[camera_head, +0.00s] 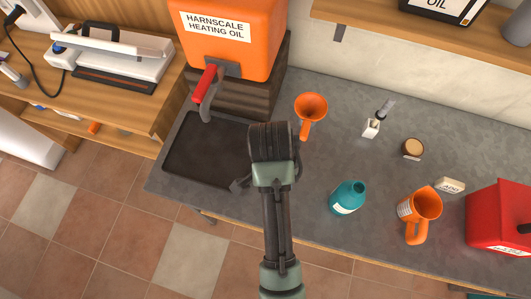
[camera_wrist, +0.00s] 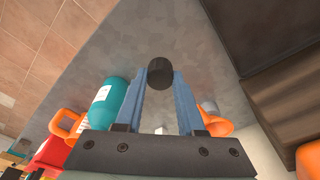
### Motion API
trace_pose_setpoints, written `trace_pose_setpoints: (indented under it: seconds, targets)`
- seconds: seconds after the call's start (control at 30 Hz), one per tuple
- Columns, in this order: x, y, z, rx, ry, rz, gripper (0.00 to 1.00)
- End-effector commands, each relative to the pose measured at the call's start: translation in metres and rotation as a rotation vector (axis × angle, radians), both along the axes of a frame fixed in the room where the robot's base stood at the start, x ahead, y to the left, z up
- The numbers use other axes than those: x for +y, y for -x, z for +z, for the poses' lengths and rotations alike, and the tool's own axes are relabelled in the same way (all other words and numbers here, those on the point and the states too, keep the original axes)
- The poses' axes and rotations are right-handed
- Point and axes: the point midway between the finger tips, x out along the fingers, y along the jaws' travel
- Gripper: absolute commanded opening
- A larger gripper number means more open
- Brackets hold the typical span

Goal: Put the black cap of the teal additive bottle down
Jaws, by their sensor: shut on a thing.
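The black cap (camera_wrist: 160,72) is held between the blue fingertips of my gripper (camera_wrist: 160,78) in the wrist view. In the head view my arm hides the cap and the fingers. The teal additive bottle (camera_head: 347,198) stands upright on the grey counter, right of my arm, with its neck uncapped. It also shows at the left in the wrist view (camera_wrist: 108,102), apart from my gripper. Grey counter surface shows behind the cap in the wrist view; the gap between them cannot be judged.
On the counter (camera_head: 325,160) are an orange funnel (camera_head: 311,106), an orange jug (camera_head: 418,208), a red can (camera_head: 500,222) and small items. A dark tray (camera_head: 200,150) lies at left, below the orange heating oil tank (camera_head: 235,45). Bare counter lies between funnel and bottle.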

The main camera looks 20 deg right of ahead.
Motion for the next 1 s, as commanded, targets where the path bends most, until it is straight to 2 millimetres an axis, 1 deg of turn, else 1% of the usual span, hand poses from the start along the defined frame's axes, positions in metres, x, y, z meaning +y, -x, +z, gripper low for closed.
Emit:
trace_pose_setpoints:
  seconds: [0.03,0.2,0.3,0.43,0.6,0.7,1.0]
  targets:
    - [0.000,0.001,-0.009,0.005,-0.001,-0.003,0.00]
    - [0.000,0.002,-0.040,0.006,-0.002,-0.002,0.00]
    - [0.000,0.001,-0.054,0.004,-0.001,-0.002,0.00]
    - [0.000,0.001,-0.065,0.004,-0.001,-0.002,0.00]
    - [0.000,0.001,-0.090,0.004,-0.001,-0.002,0.00]
    - [0.000,0.001,-0.097,0.002,-0.001,-0.001,0.00]
    - [0.000,0.001,-0.098,0.001,-0.001,-0.001,0.00]
